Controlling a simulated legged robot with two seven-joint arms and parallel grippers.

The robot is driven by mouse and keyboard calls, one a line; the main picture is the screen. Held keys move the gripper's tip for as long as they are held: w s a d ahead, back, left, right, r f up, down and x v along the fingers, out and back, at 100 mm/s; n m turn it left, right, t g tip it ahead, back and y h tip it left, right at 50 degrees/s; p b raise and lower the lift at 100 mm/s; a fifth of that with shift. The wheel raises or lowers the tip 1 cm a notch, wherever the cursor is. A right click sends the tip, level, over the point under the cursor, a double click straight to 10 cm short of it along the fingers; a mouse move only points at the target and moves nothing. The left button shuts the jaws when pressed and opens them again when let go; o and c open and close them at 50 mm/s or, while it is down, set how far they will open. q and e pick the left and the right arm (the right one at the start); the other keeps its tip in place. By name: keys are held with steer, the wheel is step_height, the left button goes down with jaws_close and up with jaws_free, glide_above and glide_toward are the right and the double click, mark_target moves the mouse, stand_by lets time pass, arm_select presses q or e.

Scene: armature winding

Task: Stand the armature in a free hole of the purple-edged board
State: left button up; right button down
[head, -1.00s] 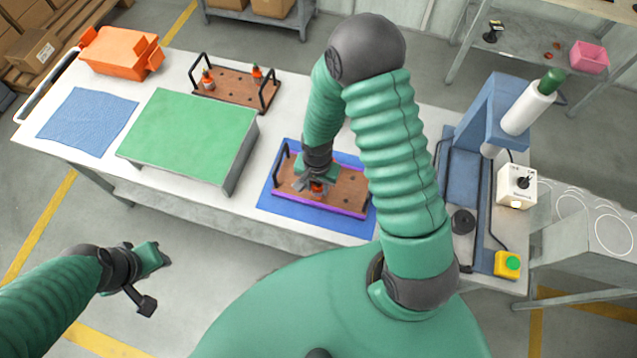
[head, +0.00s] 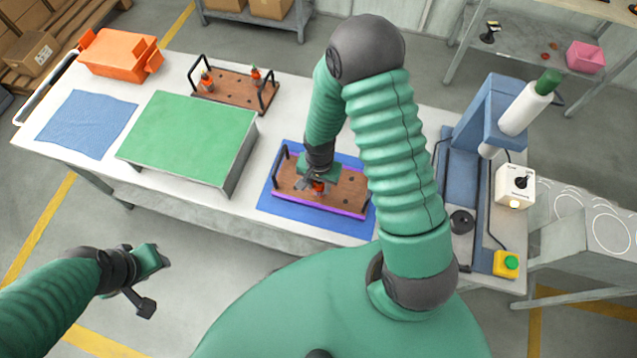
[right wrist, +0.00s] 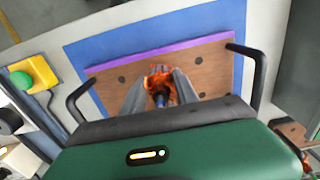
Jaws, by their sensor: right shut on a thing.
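The purple-edged board (head: 346,202) is brown with holes and two black handles, and lies on a blue mat (head: 275,203). It also shows in the right wrist view (right wrist: 210,60). My right gripper (head: 316,186) is over the middle of the board, shut on the armature (head: 319,187), which has orange-copper windings. In the right wrist view the armature (right wrist: 160,84) sits between the two fingers, over the board. Its lower end is hidden, so I cannot tell whether it is in a hole. Free holes show around it. My left gripper (head: 150,280) hangs over the floor, away from the table; its jaws are unclear.
A second brown board (head: 232,93) with two armatures stands at the back. A green-topped stand (head: 190,130), a blue cloth (head: 87,123) and an orange bin (head: 118,53) are to the left. A blue press (head: 480,125) and a yellow-green button box (head: 507,263) are on the right.

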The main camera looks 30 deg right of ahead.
steer(key=shift+d, duration=0.1)
steer(key=shift+d, duration=0.4)
steer(key=shift+a+f, duration=0.15)
steer(key=shift+f, duration=0.15)
steer(key=shift+f+b, duration=0.65)
steer(key=shift+f, duration=0.1)
steer(key=c, duration=0.9)
jaws_free()
steer(key=shift+o, duration=0.2)
step_height(320, 180, up, 17)
